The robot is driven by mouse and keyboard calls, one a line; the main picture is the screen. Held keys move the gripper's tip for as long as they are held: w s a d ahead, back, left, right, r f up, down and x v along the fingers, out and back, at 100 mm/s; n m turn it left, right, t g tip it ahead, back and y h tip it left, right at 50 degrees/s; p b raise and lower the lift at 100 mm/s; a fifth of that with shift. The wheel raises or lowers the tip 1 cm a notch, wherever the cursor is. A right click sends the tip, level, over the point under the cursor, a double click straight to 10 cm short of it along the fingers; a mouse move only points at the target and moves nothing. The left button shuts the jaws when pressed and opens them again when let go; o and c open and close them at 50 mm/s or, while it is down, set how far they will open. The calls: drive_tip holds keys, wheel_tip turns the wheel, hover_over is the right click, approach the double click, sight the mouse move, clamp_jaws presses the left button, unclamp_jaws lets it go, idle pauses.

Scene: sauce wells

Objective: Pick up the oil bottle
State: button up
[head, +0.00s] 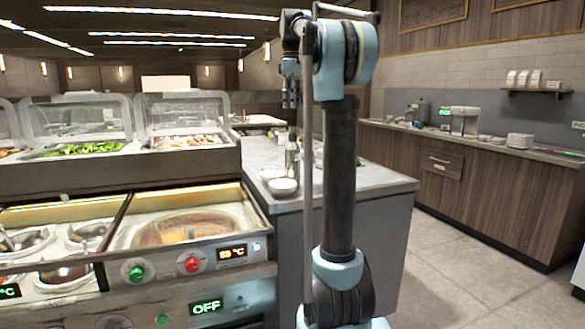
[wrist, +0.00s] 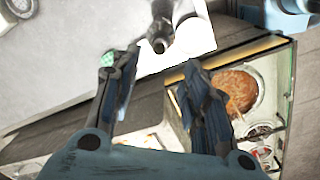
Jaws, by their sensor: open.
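My arm hides part of the counter in the head view.
White bowls (head: 283,187) stand near the counter's (head: 374,181) front left. A heated unit with a round pan (head: 188,229) is at the left, with glass-covered food trays (head: 84,148) behind it. Open floor (head: 465,255) lies right, before a wooden cabinet (head: 490,190).

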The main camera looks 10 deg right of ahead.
sight(293, 129)
drive_tip(key=f, duration=1.1)
drive_tip(key=shift+w+d+f, duration=0.1)
drive_tip(key=shift+w+d, duration=0.05)
drive_tip(key=shift+d, duration=0.05)
drive_tip(key=shift+c, duration=0.3)
clamp_jaws()
